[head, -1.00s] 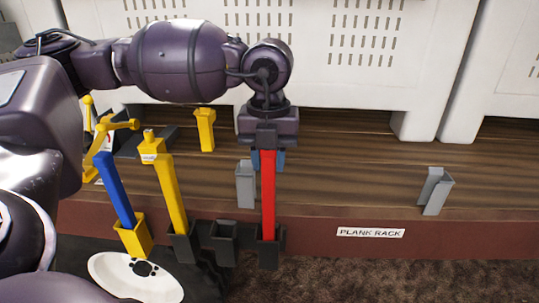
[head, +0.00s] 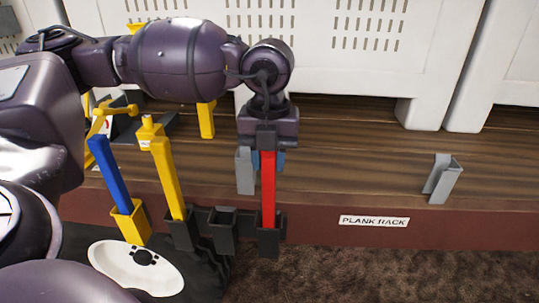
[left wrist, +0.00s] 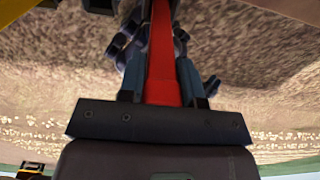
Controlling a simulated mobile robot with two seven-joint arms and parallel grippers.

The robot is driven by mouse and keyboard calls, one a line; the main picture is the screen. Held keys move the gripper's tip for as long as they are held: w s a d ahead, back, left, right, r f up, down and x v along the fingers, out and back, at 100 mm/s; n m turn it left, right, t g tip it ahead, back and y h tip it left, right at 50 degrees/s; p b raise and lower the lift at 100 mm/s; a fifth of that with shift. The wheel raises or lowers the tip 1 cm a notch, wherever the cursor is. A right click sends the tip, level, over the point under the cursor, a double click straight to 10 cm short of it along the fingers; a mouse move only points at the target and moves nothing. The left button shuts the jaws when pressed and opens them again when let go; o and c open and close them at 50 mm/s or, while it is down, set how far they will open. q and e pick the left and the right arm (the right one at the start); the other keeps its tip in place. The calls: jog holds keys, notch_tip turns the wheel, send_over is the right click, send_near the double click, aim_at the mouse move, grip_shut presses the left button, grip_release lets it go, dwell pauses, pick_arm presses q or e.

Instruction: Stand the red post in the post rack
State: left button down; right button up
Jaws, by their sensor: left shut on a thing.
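The red post (head: 268,190) stands upright, with its lower end inside the right-hand dark socket of the post rack (head: 268,241). My left gripper (head: 266,152) is shut on its upper end from above. In the left wrist view the red post (left wrist: 162,55) runs between the two fingers (left wrist: 160,85), with dark socket parts around its far end. The rack's middle socket (head: 222,222) is empty. A yellow post (head: 167,178) leans in its left socket. How deep the red post sits is hidden by the socket wall. My right gripper is not in view.
A blue post (head: 109,175) leans in a yellow holder (head: 132,226) left of the rack. Grey brackets stand on the plank behind (head: 245,172) and at the right (head: 441,180). A white oval plate (head: 120,272) lies in front. The carpet right of the rack is clear.

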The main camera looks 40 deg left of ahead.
pick_arm(q)
jog(key=c, duration=0.7)
grip_release()
jog(key=shift+c, duration=0.2)
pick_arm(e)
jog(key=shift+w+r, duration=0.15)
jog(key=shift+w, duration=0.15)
pick_arm(q)
jog(key=shift+r, duration=0.1)
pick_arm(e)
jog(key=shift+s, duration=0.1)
pick_arm(q)
jog(key=shift+r, duration=0.25)
notch_tip(320, 180, up, 9)
jog(key=shift+r+p, duration=0.1)
jog(key=shift+p, duration=0.3)
jog(key=shift+r, duration=0.45)
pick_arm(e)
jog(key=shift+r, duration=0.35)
pick_arm(q)
jog(key=shift+s, duration=0.1)
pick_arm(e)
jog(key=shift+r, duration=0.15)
